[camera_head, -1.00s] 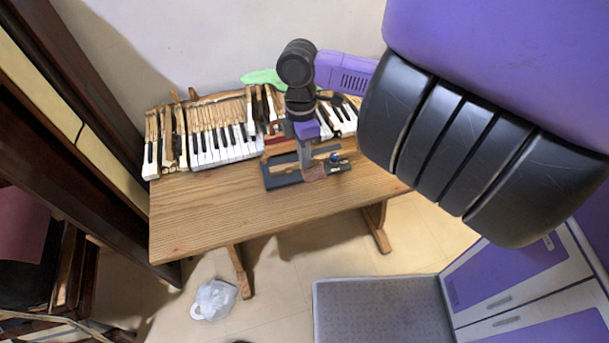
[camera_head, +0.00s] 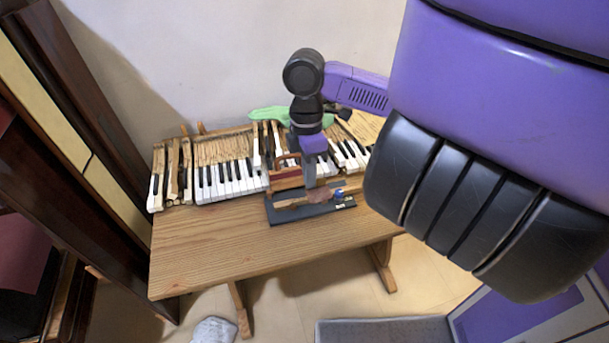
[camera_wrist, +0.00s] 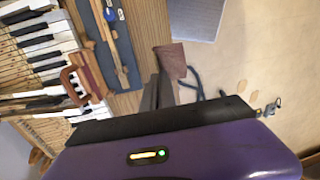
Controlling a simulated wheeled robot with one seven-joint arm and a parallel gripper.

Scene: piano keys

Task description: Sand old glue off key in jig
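The jig (camera_head: 284,219) is a dark flat base near the table's front edge, with a pale wooden key (camera_head: 292,202) lying along it. In the wrist view, the jig (camera_wrist: 131,66) and key (camera_wrist: 123,45) are at the upper middle. My gripper (camera_head: 314,186) is over the jig, fingers pointing down. In the wrist view my gripper (camera_wrist: 162,82) is shut on a brown piece of sandpaper (camera_wrist: 172,60). The sandpaper also shows at the jig in the head view (camera_head: 321,195). I cannot tell whether it touches the key.
A reddish-brown block with a handle (camera_head: 286,178) stands behind the jig. Rows of piano keys (camera_head: 228,180) fill the back of the wooden table (camera_head: 205,250). A green cloth (camera_head: 268,114) lies behind. A blue-topped small item (camera_head: 339,194) is at the jig's right end. The table's front left is clear.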

